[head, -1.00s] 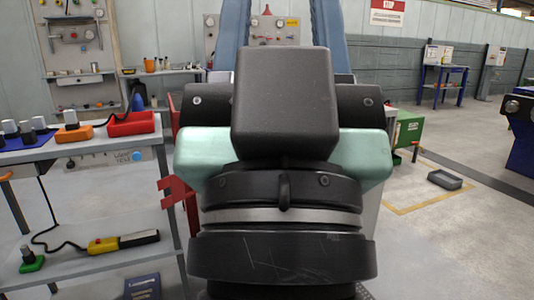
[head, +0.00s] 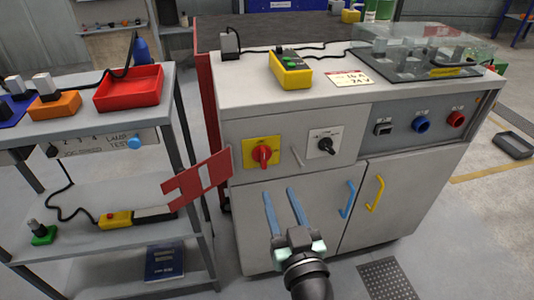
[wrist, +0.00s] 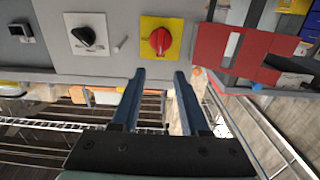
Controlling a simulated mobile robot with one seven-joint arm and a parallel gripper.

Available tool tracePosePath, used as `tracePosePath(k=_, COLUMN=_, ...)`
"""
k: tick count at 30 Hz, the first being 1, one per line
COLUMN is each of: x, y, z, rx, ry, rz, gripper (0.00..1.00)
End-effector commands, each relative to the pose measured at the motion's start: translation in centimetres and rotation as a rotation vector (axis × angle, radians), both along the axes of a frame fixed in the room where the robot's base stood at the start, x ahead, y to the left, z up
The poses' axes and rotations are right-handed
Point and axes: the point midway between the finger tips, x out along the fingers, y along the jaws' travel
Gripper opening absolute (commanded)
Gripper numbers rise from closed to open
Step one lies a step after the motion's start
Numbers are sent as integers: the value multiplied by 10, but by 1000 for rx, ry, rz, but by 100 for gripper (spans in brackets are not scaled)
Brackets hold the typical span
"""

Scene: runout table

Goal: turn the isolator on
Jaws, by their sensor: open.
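The isolator is a red rotary handle on a yellow square plate (head: 262,152), on the upper left front of the grey cabinet. In the head view its handle looks about upright. In the wrist view the isolator (wrist: 161,40) lies just beyond the fingertips, roughly centred ahead of them. My gripper (head: 278,191) has two blue fingers, spread apart and empty. It is below the isolator in the head view and does not appear to touch it. It also shows in the wrist view (wrist: 159,74). The isolator's markings are too small to read.
A black selector knob (head: 324,143) sits right of the isolator. A red bracket (head: 197,180) sticks out at the cabinet's left edge. Blue (head: 347,200) and yellow (head: 376,193) door handles are lower right. A shelf unit (head: 95,158) stands left.

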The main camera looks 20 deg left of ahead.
Motion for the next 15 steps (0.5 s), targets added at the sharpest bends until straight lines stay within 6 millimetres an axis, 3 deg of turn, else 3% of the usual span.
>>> tracePosePath(k=15, x=80, y=55, z=2, rx=-3, ry=-5, rz=3, gripper=44)
